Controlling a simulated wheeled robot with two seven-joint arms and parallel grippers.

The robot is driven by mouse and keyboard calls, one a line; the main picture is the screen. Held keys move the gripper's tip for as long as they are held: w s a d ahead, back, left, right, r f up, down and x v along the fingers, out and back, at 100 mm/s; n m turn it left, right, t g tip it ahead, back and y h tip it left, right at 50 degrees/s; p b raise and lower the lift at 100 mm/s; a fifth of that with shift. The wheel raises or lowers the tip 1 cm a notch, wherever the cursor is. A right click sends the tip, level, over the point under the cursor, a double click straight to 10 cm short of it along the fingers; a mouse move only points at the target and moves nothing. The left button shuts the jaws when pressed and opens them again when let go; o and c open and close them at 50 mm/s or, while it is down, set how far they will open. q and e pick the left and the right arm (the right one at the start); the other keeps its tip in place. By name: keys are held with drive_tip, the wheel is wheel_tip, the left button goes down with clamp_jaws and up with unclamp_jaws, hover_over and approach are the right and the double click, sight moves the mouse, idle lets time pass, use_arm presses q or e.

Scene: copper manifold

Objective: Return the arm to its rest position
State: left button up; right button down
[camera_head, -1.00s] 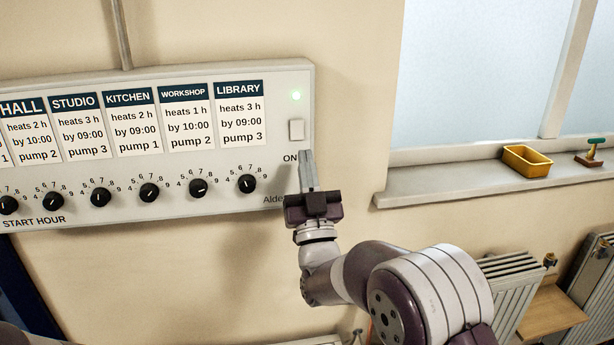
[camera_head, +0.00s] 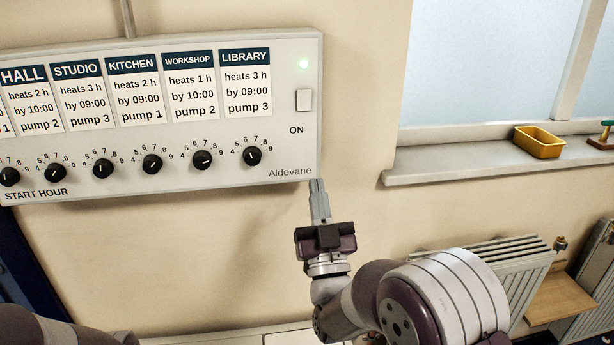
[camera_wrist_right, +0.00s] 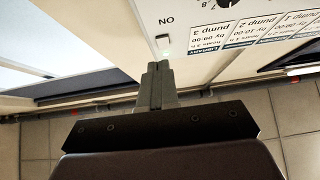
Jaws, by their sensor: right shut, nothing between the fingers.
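My right gripper (camera_head: 318,200) points up just below the lower right corner of the white control panel (camera_head: 230,181) in the head view. Its fingers are together with nothing between them. In the right wrist view the shut fingers (camera_wrist_right: 157,85) show in front of the panel's edge, near the word ON. The panel has a row of black knobs, a white switch (camera_head: 304,100) and a lit green lamp (camera_head: 303,64). A dark piece of my left arm shows at the lower left; my left gripper is out of view.
A window sill (camera_head: 460,163) at the right holds a yellow tray (camera_head: 539,142) and a small green-handled item (camera_head: 605,135). Radiators (camera_head: 500,280) and a wooden shelf (camera_head: 560,300) stand below it.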

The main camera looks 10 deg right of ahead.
wheel_tip(320, 180, down, 17)
drive_tip(key=w+a+n+g+y+p, duration=0.1)
drive_tip(key=n+g+y, duration=0.1)
drive_tip(key=g, duration=1)
drive_tip(key=s+d+f+g+h+p, duration=0.1)
drive_tip(key=s+d+f+g+p, duration=0.15)
drive_tip(key=s+g, duration=0.5)
drive_tip(key=s+d+f+g+h+p, duration=0.1)
drive_tip(key=s+d+f+g+p, duration=0.2)
drive_tip(key=s, duration=0.8)
drive_tip(key=s+d+r+m+g+p, duration=0.1)
drive_tip(key=s+d+r+g, duration=0.1)
drive_tip(key=s+r, duration=0.1)
drive_tip(key=shift+s+d+r+m, duration=0.2)
drive_tip(key=shift+r+m, duration=0.2)
drive_tip(key=shift+r, duration=0.45)
